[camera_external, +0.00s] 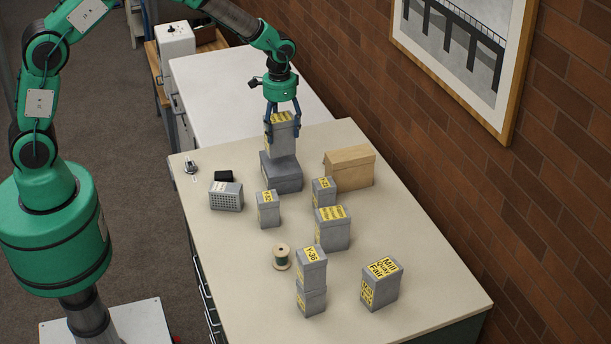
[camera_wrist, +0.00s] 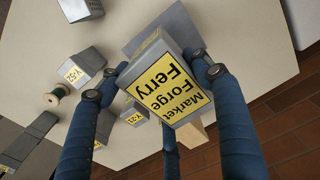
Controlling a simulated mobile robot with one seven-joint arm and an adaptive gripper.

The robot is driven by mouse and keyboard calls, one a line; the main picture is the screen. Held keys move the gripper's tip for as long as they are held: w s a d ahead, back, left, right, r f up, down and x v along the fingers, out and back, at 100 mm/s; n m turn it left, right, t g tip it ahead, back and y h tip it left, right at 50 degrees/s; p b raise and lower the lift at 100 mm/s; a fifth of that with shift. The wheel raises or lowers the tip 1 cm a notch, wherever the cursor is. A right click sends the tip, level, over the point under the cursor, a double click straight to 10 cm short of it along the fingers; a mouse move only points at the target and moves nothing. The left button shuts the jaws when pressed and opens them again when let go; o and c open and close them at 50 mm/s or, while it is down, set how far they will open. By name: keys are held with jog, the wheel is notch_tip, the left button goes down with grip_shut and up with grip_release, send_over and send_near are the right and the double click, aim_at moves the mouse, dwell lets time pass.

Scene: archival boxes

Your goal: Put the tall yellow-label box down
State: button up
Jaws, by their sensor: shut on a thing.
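My gripper (camera_external: 282,129) is shut on a tall grey box (camera_external: 281,143) with a yellow label on top, one finger on each side. In the wrist view the label of this box (camera_wrist: 168,88) reads "Market Forge Ferry". The held box is upright, over a wider, low dark grey box (camera_external: 281,178) at the far end of the beige table. This low box also shows behind it in the wrist view (camera_wrist: 150,25). I cannot tell whether the held box touches it or hangs just above; its underside is hidden.
A tan wooden box (camera_external: 349,168) stands close on the right. Several yellow-label grey boxes, including Y-52 (camera_external: 268,209), Y-36 (camera_external: 311,268) and Mill Quay Fair (camera_external: 381,284), stand nearer. A spool (camera_external: 281,257) and a grey perforated box (camera_external: 226,196) are left. The table's (camera_external: 245,300) front left is clear.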

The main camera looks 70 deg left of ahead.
aim_at(281, 138)
jog(key=shift+f, duration=1.7)
jog(key=shift+f, duration=0.1)
jog(key=o, duration=1.5)
jog(key=shift+f, duration=0.1)
notch_tip(281, 138, up, 12)
jog(key=shift+r, duration=0.15)
jog(key=shift+s+r, duration=0.1)
jog(key=shift+r, duration=0.05)
